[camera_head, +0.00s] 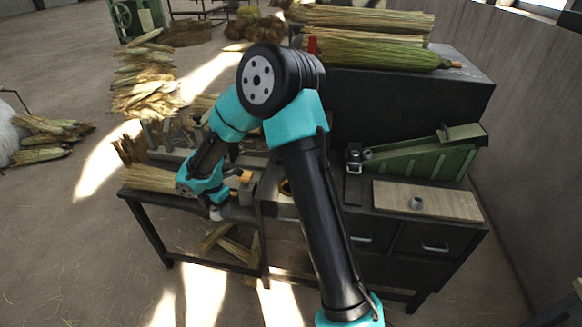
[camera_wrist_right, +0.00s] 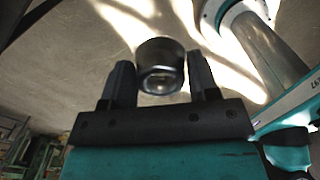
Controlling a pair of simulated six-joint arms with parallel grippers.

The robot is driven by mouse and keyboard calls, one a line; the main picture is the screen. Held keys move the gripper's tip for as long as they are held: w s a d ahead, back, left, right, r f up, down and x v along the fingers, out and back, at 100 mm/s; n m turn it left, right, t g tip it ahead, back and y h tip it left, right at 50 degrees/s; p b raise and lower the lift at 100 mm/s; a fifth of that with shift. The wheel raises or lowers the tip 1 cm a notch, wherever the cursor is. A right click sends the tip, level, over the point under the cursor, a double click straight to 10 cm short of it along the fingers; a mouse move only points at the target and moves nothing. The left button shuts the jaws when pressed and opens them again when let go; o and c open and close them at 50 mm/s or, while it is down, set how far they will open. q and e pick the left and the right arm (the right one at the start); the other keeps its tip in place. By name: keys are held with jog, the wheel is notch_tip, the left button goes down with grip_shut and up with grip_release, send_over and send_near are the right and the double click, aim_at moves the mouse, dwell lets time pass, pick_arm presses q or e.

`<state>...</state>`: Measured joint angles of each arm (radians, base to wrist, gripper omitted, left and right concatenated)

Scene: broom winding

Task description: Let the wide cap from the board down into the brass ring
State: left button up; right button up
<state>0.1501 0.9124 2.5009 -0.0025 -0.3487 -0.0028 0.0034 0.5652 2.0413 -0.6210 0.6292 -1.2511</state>
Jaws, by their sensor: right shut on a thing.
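The wide cap (camera_wrist_right: 160,62) is a dark, round, hollow-looking piece held between the two fingers of my right gripper (camera_wrist_right: 160,80) in the right wrist view. A yellow ring (camera_head: 285,187), which looks like the brass ring, sits on the bench to the right of that hand, partly hidden by my forearm. The wooden board (camera_head: 455,203) lies at the right. My left gripper is not seen.
A small grey round part (camera_head: 416,203) stands on the board. A green sloped fixture (camera_head: 425,163) is behind it. Straw bundles (camera_head: 150,178) lie on the bench's left end, and a green broom head (camera_head: 370,54) lies on the raised back shelf.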

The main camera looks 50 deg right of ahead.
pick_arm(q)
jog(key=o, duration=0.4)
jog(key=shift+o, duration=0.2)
pick_arm(e)
jog(key=s+d+m, duration=0.2)
jog(key=d+m, duration=0.2)
jog(key=d, duration=1.1)
jog(key=s+d+m, duration=0.2)
jog(key=d+m, duration=0.3)
jog(key=d, duration=1)
jog(key=shift+d+r+m, duration=0.15)
jog(key=shift+r+m, duration=0.15)
